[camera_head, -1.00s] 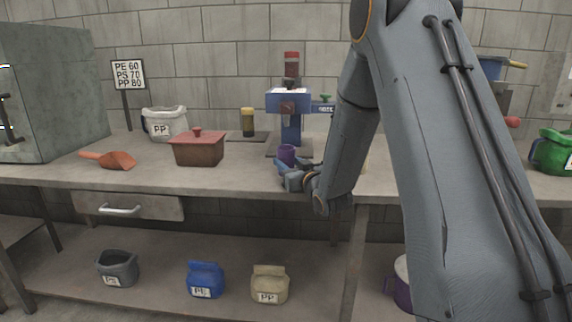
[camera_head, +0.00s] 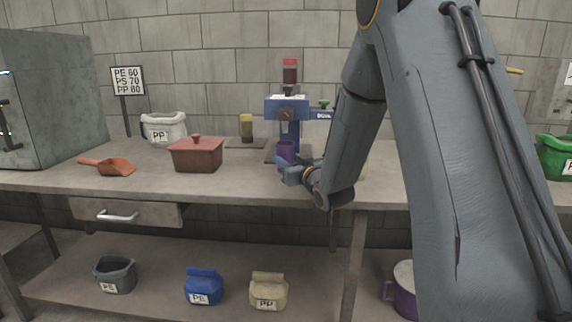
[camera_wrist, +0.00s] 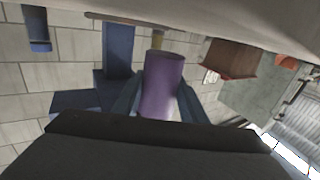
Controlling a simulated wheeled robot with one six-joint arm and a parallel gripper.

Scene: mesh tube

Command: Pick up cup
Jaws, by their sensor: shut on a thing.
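A purple cup (camera_head: 285,149) is at the blue press on the workbench, near the middle of the head view. My gripper (camera_head: 284,162) is at the cup, with its fingers on the cup's sides. In the wrist view the purple cup (camera_wrist: 160,85) sits between the two blue-grey fingers (camera_wrist: 158,100), which are shut on it. The wrist view is turned over, so the bench shows along the top. I cannot tell whether the cup's base touches the bench or press.
The blue press (camera_head: 290,122) stands right behind the cup. A brown lidded box (camera_head: 196,156), an orange scoop (camera_head: 108,167) and a white PP bag (camera_head: 163,128) are to the left. A green container (camera_head: 556,157) is at far right. Several bags and a purple pot (camera_head: 400,300) are on the lower shelf.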

